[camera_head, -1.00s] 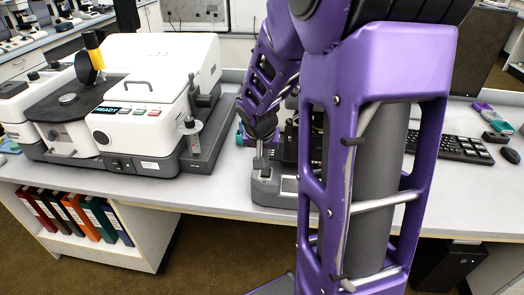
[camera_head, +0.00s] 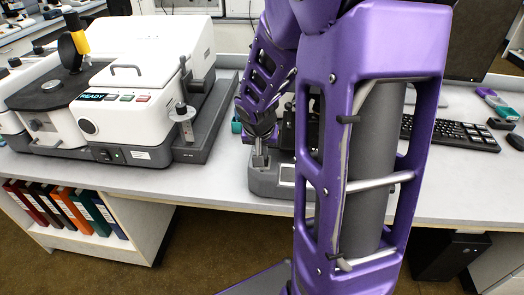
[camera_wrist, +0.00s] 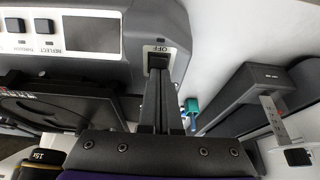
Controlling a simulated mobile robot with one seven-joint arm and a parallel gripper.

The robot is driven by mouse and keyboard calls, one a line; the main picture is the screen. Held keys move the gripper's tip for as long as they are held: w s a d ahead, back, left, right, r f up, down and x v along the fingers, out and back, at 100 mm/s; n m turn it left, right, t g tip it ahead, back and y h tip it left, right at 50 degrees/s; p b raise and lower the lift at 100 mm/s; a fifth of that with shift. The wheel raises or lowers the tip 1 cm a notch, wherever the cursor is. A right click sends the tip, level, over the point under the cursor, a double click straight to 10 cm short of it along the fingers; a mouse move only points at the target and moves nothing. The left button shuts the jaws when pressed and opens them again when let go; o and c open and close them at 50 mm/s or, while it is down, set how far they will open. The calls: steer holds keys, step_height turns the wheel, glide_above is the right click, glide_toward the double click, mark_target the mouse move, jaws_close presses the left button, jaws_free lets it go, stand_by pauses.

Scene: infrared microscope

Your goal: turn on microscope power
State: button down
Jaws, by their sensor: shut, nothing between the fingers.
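The microscope's grey base (camera_head: 268,183) stands on the bench, and my arm hides most of the microscope in the head view. In the head view my gripper (camera_head: 260,163) points down at the front left of the base.
A white instrument (camera_head: 140,75) with a READY display stands to the left on a dark plinth. A keyboard (camera_head: 450,133) and mouse (camera_head: 515,141) lie to the right. Binders (camera_head: 65,210) fill a shelf below the bench.

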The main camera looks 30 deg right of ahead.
steer(key=shift+w+r+p, duration=0.1)
steer(key=shift+r+p, duration=0.2)
steer(key=shift+p, duration=0.35)
steer(key=shift+w+d+f, duration=0.1)
steer(key=shift+f, duration=0.35)
